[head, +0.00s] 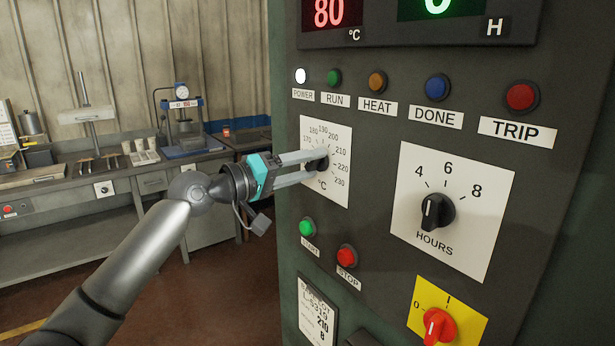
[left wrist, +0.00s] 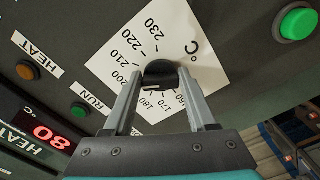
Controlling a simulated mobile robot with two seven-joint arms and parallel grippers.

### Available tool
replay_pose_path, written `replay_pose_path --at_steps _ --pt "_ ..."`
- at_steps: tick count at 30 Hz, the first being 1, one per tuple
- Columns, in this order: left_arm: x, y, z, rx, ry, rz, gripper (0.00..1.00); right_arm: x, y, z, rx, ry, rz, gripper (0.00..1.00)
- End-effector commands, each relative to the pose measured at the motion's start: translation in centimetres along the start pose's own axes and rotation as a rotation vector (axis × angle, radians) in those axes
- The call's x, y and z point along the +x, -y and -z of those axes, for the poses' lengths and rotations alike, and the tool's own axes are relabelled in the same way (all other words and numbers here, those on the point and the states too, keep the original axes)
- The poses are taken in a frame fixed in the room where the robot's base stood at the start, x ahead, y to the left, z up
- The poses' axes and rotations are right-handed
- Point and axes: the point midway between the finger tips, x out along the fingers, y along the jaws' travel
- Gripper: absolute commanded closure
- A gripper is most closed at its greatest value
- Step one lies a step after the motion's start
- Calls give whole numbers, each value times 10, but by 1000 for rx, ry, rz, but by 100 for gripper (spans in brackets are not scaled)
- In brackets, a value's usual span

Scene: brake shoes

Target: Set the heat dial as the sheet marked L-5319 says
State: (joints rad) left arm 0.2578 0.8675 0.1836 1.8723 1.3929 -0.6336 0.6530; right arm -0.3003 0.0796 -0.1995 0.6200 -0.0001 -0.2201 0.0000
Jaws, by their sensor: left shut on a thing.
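The heat dial (head: 318,163) is a black knob on a white plate marked in °C, with numbers from about 170 to 230 visible. My left gripper (head: 319,164) comes from the left and is shut on the knob. In the left wrist view the knob (left wrist: 160,73) sits between both fingertips, on the upside-down scale plate (left wrist: 185,45). Which number its pointer meets is not clear. The sheet marked L-5319 (head: 317,318) is at the panel's lower left and reads 210 and, below, what looks like 8. My right gripper is not in view.
The hours dial (head: 437,211) is to the right, with a red switch (head: 439,326) on yellow below. Start (head: 307,227) and stop (head: 347,256) buttons sit under the heat dial. The red display (head: 332,12) reads 80 °C. A workbench (head: 70,178) stands behind at left.

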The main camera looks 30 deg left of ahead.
Motion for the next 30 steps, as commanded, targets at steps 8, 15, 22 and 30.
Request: replay_pose_path --at_steps 8,15,22,30 --pt "0 4 -1 244 1 1 98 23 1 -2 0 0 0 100" --pt "0 4 -1 392 1 1 98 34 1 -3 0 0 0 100" --pt "0 4 0 468 2 1 98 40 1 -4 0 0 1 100" --pt "0 3 0 494 2 1 98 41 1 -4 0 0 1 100"
